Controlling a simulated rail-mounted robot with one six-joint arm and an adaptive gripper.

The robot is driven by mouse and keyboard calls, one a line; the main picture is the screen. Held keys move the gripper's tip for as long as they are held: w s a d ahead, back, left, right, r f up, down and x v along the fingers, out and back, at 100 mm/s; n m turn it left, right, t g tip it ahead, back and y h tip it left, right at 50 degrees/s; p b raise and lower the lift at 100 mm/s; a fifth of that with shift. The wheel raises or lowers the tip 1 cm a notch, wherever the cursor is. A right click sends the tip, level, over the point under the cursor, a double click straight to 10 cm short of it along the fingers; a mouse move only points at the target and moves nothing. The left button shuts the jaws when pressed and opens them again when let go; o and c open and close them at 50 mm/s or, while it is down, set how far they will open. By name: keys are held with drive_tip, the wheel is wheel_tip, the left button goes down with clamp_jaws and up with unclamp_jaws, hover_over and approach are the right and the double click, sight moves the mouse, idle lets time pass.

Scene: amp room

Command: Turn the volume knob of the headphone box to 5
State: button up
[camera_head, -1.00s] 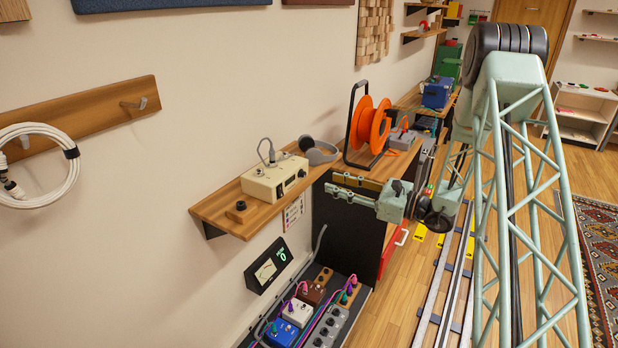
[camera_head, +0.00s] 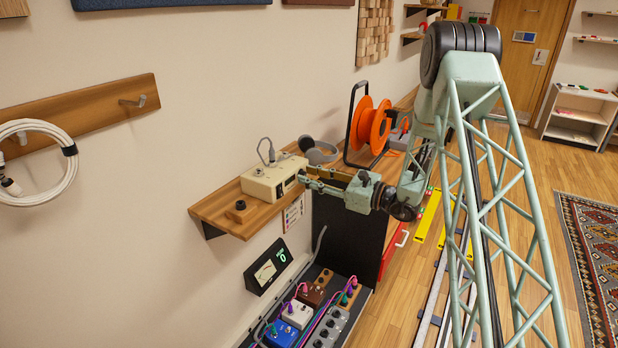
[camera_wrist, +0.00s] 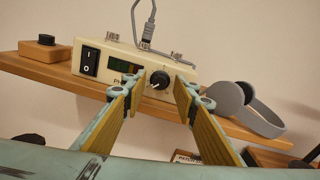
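The headphone box (camera_head: 271,181) is cream coloured and sits on the wooden wall shelf. In the wrist view the box (camera_wrist: 118,59) shows a black rocker switch, a dark green display and a black volume knob (camera_wrist: 160,80) with a pale pointer line. The numbers around the knob are too small to read. My gripper (camera_head: 306,179) is just in front of the box's front face. In the wrist view my gripper (camera_wrist: 158,90) is open, its yellow-padded fingers to the left and right of the knob. I cannot tell whether they touch the box.
Grey headphones (camera_wrist: 246,104) lie on the shelf (camera_wrist: 62,75) right of the box, near the right finger. A small wooden block with a black knob (camera_head: 240,209) is at the shelf's left. A meter (camera_head: 269,266) reading 0 hangs below, above several pedals (camera_head: 297,314).

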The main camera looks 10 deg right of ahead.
drive_tip(key=shift+w+a, duration=0.1)
drive_tip(key=shift+a, duration=0.05)
drive_tip(key=c, duration=0.9)
drive_tip(key=shift+o, duration=0.2)
